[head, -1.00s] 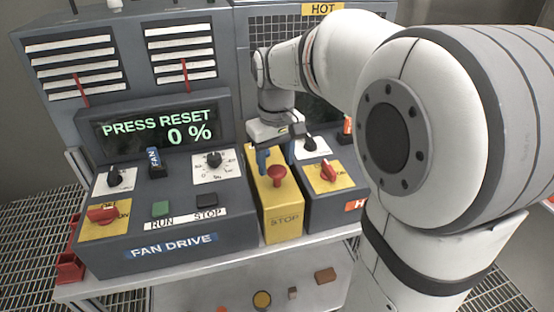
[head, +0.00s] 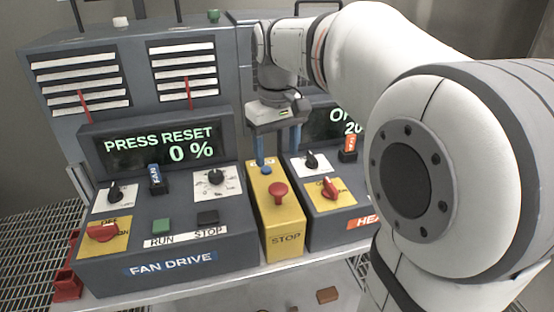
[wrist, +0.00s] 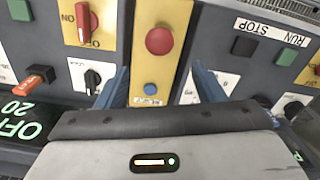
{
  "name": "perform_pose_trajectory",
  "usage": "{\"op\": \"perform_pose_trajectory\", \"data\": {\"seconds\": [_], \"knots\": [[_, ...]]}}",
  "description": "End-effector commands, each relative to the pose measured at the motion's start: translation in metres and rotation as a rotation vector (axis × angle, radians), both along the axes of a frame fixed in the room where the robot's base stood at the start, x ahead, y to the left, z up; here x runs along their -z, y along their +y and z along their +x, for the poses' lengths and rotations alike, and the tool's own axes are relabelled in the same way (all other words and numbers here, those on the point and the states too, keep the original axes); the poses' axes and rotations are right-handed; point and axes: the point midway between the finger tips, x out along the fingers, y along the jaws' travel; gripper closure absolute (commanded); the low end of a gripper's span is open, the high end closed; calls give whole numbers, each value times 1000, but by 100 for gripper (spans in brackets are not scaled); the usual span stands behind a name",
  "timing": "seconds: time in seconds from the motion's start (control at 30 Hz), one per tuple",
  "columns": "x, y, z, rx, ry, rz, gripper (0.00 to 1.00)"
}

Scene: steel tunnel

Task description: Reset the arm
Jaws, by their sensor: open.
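My gripper (head: 277,145) points down above the back end of the yellow stop box (head: 283,239), its two blue fingers apart with nothing between them. In the wrist view the fingers (wrist: 162,90) stand on either side of the yellow box, near a small blue button (wrist: 150,89). That blue button (head: 266,170) also shows in the head view below the fingers. A red mushroom button (head: 278,192) sits on the same box, in front of it. The fan display (head: 163,145) reads "PRESS RESET" and "0 %".
The fan drive panel (head: 170,262) stands left of the yellow box, with knobs, a red switch (head: 103,232) and a green button (head: 162,225). The heater panel (head: 330,225) stands close on the right, with a red switch and upright key tag. Space above the panels is open.

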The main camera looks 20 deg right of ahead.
Motion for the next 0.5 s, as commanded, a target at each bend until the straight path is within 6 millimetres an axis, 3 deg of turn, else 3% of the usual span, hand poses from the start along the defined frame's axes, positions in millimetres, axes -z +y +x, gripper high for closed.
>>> {"op": "perform_pose_trajectory", "data": {"seconds": [0.37,0.5], "knots": [[-1,0,0,0,0,0,38],[10,-1,-22,33,-33,1,38]]}}
